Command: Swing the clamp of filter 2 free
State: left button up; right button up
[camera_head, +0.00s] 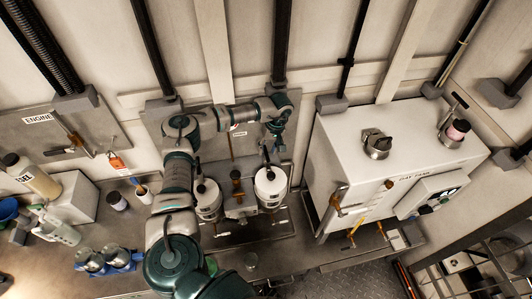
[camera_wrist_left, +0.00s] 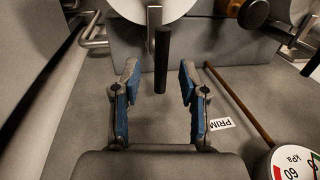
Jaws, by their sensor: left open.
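Two white filter canisters stand side by side on the bench: a left one (camera_head: 207,200) and a right one (camera_head: 270,188). I cannot read which is filter 2. My left arm reaches up and over, and its gripper (camera_head: 274,138) points down just above the right canister. In the left wrist view, my left gripper (camera_wrist_left: 156,85) is open, with blue pads on both fingers. A black clamp handle (camera_wrist_left: 161,60) stands between the fingers, apart from both pads. A metal bracket joins it near the white canister (camera_wrist_left: 180,8). My right gripper is not in view.
A white day tank box (camera_head: 400,150) stands to the right. A brown-orange knob (camera_head: 237,187) sits between the canisters. A gauge (camera_wrist_left: 294,163) and a brown rod (camera_wrist_left: 240,107) are close to the right finger. Bottles and cups crowd the bench at left.

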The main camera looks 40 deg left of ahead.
aim_at(267, 153)
pick_arm(q)
jog(key=shift+s+d+f, duration=0.1)
jog(key=shift+s+f, duration=0.1)
jog(key=shift+f, duration=0.3)
jog(key=shift+s+d+f, duration=0.1)
jog(key=shift+s+f, duration=0.1)
jog(key=shift+f, duration=0.3)
jog(key=shift+d+f, duration=0.1)
jog(key=shift+f, duration=0.4)
jog(key=shift+a, duration=0.2)
jog(key=shift+c, duration=0.2)
jog(key=shift+a+f, duration=0.1)
jog(key=shift+a, duration=0.15)
grip_shut()
jog(key=shift+d, duration=0.1)
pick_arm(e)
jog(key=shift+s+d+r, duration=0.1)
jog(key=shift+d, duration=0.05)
pick_arm(q)
jog(key=shift+d, duration=0.1)
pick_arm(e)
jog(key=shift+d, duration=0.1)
